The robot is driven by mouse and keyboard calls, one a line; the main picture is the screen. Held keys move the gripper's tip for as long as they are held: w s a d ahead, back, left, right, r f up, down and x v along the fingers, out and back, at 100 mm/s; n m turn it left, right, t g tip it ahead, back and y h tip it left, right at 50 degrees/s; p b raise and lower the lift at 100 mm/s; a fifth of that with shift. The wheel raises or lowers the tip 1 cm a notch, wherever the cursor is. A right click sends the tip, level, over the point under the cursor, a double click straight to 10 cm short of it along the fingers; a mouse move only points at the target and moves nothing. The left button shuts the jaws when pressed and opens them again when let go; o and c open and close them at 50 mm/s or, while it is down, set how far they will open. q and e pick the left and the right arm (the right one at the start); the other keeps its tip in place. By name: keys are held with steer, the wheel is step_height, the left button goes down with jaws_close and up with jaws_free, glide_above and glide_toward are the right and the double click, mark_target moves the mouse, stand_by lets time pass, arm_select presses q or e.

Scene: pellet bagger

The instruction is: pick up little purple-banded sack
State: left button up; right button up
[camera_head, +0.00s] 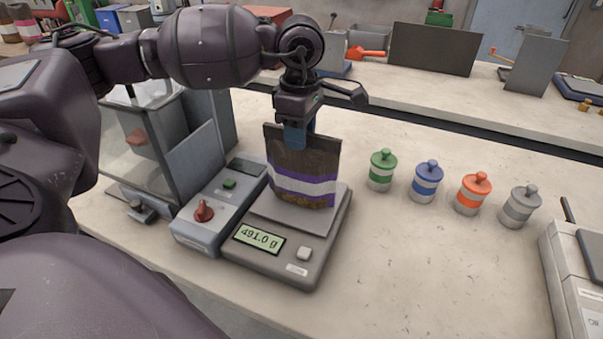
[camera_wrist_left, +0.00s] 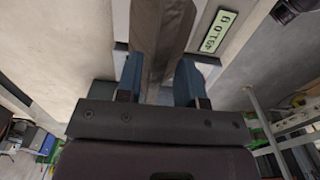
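The little purple-banded sack (camera_head: 304,168), dark brown with a purple and white band, stands upright on the plate of the scale (camera_head: 273,262), whose display reads 491.0 g. My left gripper (camera_head: 297,135) is above it, pointing down, with a blue finger in front of the sack's top edge. In the left wrist view the sack (camera_wrist_left: 158,45) runs between the two blue fingers (camera_wrist_left: 159,80), which are spread apart, one on each side of it. Whether either finger touches it is hard to tell. My right gripper is not in view.
A grey control box (camera_head: 217,205) with a red knob and green button stands left of the scale. Several lidded jars, such as the green-banded jar (camera_head: 382,170), stand in a row to the right. A boxy device (camera_head: 572,270) is at the right edge. The bench in front of the jars is clear.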

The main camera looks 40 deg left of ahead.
arm_select(q)
jaws_close()
steer(key=shift+r, duration=0.1)
stand_by(0.3)
